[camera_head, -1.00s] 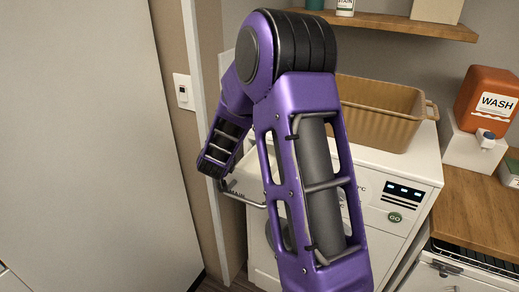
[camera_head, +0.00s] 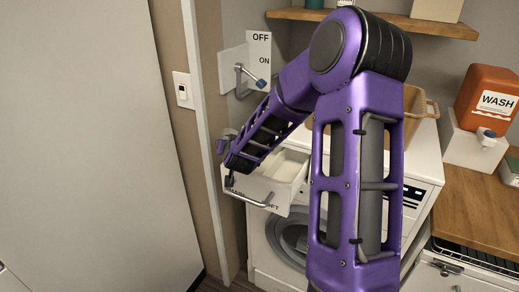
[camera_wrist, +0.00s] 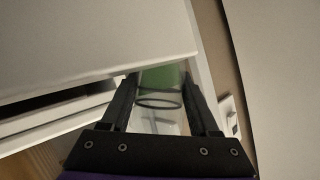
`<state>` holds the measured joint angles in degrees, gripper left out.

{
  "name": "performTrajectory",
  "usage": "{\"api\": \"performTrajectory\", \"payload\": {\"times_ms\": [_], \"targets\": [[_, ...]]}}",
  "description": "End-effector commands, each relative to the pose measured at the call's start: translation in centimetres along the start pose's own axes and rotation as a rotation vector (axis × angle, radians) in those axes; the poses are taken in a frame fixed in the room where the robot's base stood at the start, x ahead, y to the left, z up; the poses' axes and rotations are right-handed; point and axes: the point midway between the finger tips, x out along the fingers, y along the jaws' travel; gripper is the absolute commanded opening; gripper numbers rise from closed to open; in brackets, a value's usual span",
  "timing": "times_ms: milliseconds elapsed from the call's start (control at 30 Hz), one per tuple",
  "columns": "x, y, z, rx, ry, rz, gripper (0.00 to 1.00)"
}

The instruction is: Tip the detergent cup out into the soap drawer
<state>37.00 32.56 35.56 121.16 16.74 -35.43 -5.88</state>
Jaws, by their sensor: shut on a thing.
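The soap drawer (camera_head: 262,186) is pulled out of the white washing machine, with a grey bar handle (camera_head: 250,199) on its front. Its pale inside shows in the head view. In the wrist view, my gripper (camera_wrist: 160,92) is shut on the detergent cup (camera_wrist: 161,76), a clear cup with green in it and a dark ring. The cup's far end and its exact tilt are hard to tell. In the head view my wrist is at the drawer's left end; the cup and fingertips cannot be made out there.
A tan basket (camera_head: 414,128) stands on the washing machine (camera_head: 425,172), partly behind my arm. An orange WASH dispenser (camera_head: 487,98) is at right. A tall pale panel (camera_head: 90,150) fills the left.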

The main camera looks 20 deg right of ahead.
Motion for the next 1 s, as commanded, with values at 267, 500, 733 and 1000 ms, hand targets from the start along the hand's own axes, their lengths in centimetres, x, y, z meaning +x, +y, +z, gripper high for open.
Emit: {"api": "performTrajectory", "payload": {"times_ms": [267, 500, 733, 1000], "targets": [[-0.4, 1.0, -0.8, 0.128, 0.002, -0.064, 0.0], [-0.3, 1.9, -0.5, 0.221, 0.005, -0.118, 0.0], [-0.3, 2.0, -0.6, 0.244, 0.007, -0.132, 0.0], [-0.4, 1.9, -0.7, 0.277, 0.006, -0.149, 0.0]]}}
